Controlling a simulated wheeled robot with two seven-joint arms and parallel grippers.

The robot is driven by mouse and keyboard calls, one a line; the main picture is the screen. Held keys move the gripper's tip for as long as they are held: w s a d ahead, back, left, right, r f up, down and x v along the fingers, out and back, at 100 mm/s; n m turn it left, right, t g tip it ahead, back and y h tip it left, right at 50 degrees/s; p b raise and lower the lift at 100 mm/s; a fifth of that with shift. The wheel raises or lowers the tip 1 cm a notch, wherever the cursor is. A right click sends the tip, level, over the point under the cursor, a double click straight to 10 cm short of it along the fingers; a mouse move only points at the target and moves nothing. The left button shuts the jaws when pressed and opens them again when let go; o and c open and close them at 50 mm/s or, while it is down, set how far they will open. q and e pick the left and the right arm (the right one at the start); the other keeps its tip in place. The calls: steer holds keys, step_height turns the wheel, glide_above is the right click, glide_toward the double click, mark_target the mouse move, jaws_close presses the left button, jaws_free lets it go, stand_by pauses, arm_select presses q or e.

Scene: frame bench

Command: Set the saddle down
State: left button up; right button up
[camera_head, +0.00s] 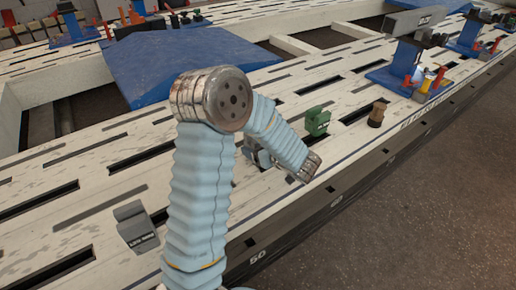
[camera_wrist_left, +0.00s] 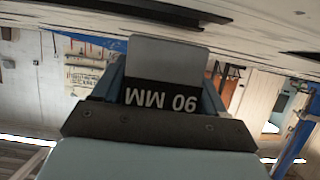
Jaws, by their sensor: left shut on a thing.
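In the left wrist view, a grey block with a black "90 MM" label, the saddle (camera_wrist_left: 165,52), sits between the fingers of my left gripper (camera_wrist_left: 160,84), which is shut on it. The picture there is upside down. In the head view my left arm bends over the bench (camera_head: 75,235), and its gripper cannot be made out clearly. A grey piece (camera_head: 252,152) shows partly behind the forearm; I cannot tell whether it is the held saddle. Another grey block with a dark label (camera_head: 137,225) stands on the bench at the lower left. My right gripper is not in view.
A green block (camera_head: 316,122) and a brown cylinder (camera_head: 377,113) stand on the slotted bench right of my arm. Blue stands (camera_head: 405,72) carry a grey beam (camera_head: 414,22) at the upper right. A large blue panel (camera_head: 165,65) lies behind. Open floor is at the right.

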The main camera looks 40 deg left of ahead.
arm_select(q)
steer(key=shift+s+f, duration=0.1)
steer(key=shift+f, duration=0.3)
steer(key=shift+s+f, duration=0.1)
steer(key=shift+f, duration=0.1)
steer(key=o, duration=1.4)
steer(key=shift+f, duration=0.15)
steer(key=shift+s, duration=0.1)
steer(key=shift+r, duration=0.3)
steer(key=v, duration=0.4)
steer(key=p+v, duration=0.1)
steer(key=v, duration=0.3)
steer(key=p+v, duration=0.1)
steer(key=v, duration=0.3)
steer(key=shift+w+r, duration=0.25)
steer(key=shift+r, duration=0.1)
